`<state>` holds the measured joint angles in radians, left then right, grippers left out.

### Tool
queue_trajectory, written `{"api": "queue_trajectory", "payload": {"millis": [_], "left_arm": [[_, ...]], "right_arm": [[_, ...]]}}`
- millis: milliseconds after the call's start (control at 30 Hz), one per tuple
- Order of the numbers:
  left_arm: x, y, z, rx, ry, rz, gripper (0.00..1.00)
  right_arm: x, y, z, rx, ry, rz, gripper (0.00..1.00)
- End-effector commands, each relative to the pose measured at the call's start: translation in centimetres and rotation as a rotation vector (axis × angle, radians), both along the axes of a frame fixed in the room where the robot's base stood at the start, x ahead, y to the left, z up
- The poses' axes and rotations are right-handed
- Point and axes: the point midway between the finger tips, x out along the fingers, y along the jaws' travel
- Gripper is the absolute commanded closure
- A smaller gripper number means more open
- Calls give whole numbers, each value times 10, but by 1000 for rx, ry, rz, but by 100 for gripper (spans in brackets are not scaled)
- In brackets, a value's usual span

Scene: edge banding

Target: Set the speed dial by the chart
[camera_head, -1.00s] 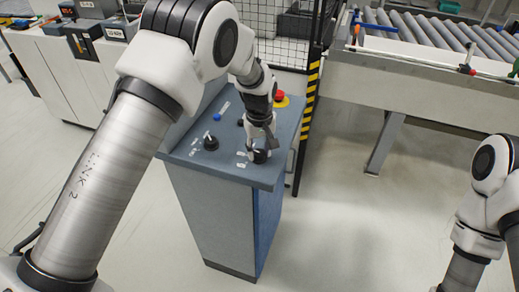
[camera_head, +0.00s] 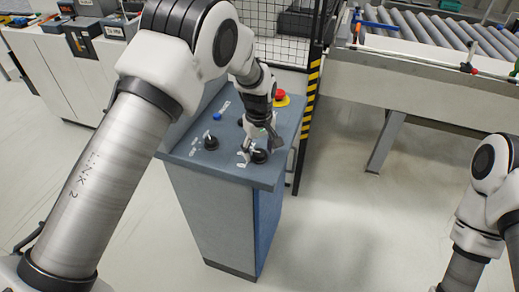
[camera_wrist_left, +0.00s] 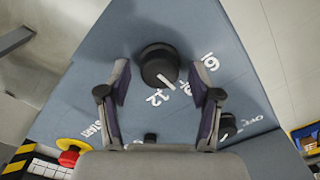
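The black dial (camera_head: 260,156) sits at the front right of the blue-grey console top (camera_head: 185,156). In the left wrist view the same dial (camera_wrist_left: 160,66) has a white pointer line angled down-right, between a printed "12" and another mark partly behind a finger. A further number stands to its right. My left gripper (camera_head: 260,149) is over the dial; in the left wrist view its fingers (camera_wrist_left: 160,97) are spread either side, apart from the knob. My right gripper is out of view. I cannot make out a chart.
A second black knob (camera_head: 210,142), a blue button (camera_head: 217,117) and a red emergency stop (camera_head: 280,95) are on the console. A striped post (camera_head: 310,90) and mesh fence stand behind. A roller conveyor (camera_head: 430,35) is at the right.

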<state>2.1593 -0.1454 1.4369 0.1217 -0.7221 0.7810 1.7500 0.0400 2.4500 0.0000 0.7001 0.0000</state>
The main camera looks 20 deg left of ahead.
Motion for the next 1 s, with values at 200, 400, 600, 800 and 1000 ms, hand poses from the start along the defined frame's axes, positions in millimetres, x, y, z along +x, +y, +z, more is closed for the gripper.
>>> {"api": "queue_trajectory", "payload": {"millis": [200,400,600,800,1000], "left_arm": [[1,0,4,0,-1,0,36],[2,1,39,-1,-5,0,36],[3,2,91,-2,-3,0,36],[3,2,117,-1,1,1,36],[3,2,119,-2,2,1,36]], "right_arm": [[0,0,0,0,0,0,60],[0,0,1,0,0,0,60],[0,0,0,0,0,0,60],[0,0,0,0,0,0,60],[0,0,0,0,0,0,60]]}}
